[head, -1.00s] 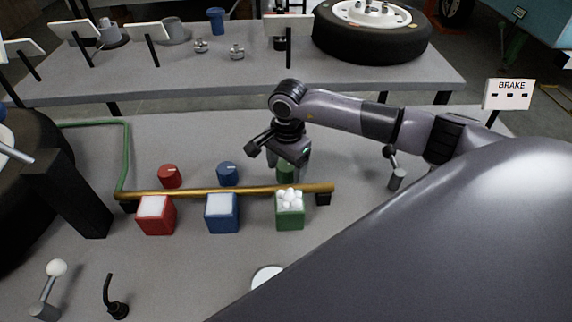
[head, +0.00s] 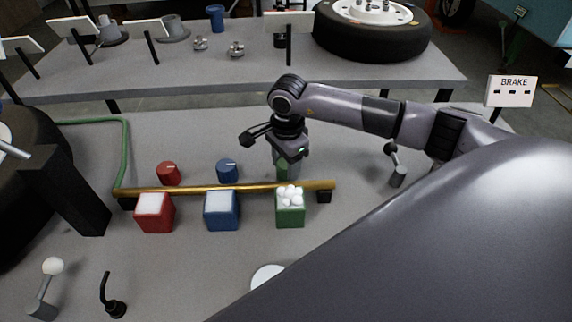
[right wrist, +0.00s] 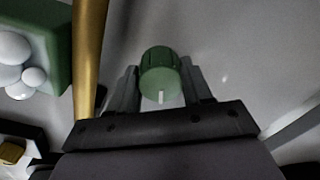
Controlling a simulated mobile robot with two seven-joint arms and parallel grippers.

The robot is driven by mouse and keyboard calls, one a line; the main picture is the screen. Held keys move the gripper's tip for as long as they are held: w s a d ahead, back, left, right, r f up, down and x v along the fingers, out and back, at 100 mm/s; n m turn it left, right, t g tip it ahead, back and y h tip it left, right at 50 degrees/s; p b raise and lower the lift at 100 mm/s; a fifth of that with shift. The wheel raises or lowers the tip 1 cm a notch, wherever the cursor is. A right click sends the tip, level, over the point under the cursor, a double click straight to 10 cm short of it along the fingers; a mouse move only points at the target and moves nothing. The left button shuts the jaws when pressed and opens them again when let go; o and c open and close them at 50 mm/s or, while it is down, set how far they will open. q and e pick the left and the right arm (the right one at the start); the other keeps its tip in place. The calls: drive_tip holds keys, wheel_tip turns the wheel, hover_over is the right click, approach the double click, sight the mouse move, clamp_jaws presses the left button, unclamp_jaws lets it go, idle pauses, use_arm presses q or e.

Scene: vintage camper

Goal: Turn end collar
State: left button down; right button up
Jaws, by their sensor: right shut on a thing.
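The green collar (right wrist: 160,84), a round ribbed knob with a white pointer mark, sits at the right end of the row behind the brass pipe. The right wrist view shows it between the two fingers of my right gripper (right wrist: 159,68), which is shut on it. In the head view the collar is mostly hidden by my right gripper (head: 285,163), which comes down on it from above. The red collar (head: 168,173) and blue collar (head: 227,171) stand to its left. My left gripper is not in view.
The brass pipe (head: 170,190) runs just in front of the collars. A red box (head: 154,214), a blue box (head: 221,212) and a green box (head: 290,216) holding white balls stand before it. A small lever (head: 397,175) stands to the right.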

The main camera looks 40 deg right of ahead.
sight(286, 164)
drive_tip(key=shift+m+b, duration=0.5)
drive_tip(key=shift+m, duration=1.6)
drive_tip(key=o, duration=1)
drive_tip(key=shift+o, duration=0.2)
drive_tip(key=shift+r, duration=0.15)
wheel_tip(286, 164, up, 7)
drive_tip(key=shift+s+b, duration=0.1)
drive_tip(key=shift+b, duration=0.3)
